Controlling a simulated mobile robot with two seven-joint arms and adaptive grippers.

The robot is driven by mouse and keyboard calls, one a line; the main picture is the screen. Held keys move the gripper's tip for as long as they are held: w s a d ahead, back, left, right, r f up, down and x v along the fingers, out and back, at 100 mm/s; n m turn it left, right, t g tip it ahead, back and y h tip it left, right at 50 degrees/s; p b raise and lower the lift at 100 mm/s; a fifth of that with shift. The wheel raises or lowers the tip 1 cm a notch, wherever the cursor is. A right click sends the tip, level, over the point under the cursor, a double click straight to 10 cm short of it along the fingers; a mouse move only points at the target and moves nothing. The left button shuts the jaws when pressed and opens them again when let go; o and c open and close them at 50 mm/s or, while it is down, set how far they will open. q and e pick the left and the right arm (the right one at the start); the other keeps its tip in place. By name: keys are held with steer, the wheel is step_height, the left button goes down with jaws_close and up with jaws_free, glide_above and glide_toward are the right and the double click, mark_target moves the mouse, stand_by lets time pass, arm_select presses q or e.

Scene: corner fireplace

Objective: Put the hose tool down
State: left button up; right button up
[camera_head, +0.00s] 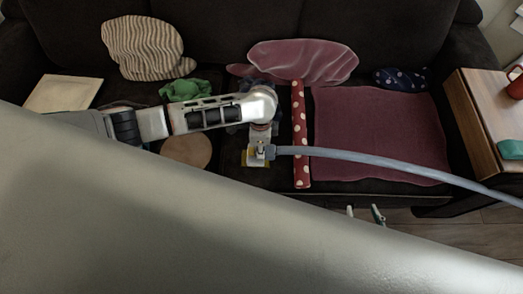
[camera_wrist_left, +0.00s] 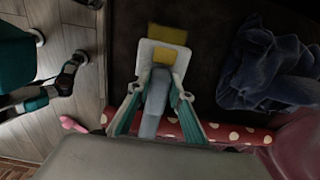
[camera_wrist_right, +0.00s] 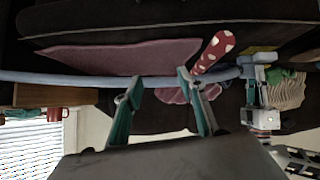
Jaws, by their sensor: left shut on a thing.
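The grey hose tool (camera_head: 269,152) sits at the end of a long blue-grey hose (camera_head: 400,163) that runs off to the right. My left gripper (camera_wrist_left: 157,92) is shut on the grey tool (camera_wrist_left: 154,104), over a white plate with a yellow patch (camera_wrist_left: 164,57) on the dark sofa seat. Whether the tool touches the plate cannot be told. My right gripper (camera_head: 365,213) is open in front of the sofa's front edge. In the right wrist view its fingers (camera_wrist_right: 159,90) are apart, with the hose (camera_wrist_right: 70,78) crossing near the tips; contact is unclear.
A red polka-dot roll (camera_head: 300,130) and a maroon cloth (camera_head: 370,130) lie on the seat right of the tool. A dark blue cloth (camera_wrist_left: 268,68) lies close by. A wooden side table (camera_head: 470,110) stands at the right. A green cloth (camera_head: 185,90) lies at the left.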

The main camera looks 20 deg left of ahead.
arm_select(q)
step_height(320, 180, down, 3)
steer(key=shift+f+b, duration=0.1)
steer(key=shift+b, duration=0.3)
steer(key=shift+r, duration=0.25)
steer(key=shift+f, duration=0.15)
arm_select(e)
steer(key=shift+s+d+f, duration=0.1)
steer(key=shift+f, duration=0.25)
arm_select(q)
steer(key=o, duration=1)
arm_select(e)
steer(key=shift+f, duration=0.2)
steer(key=shift+s+f, duration=0.1)
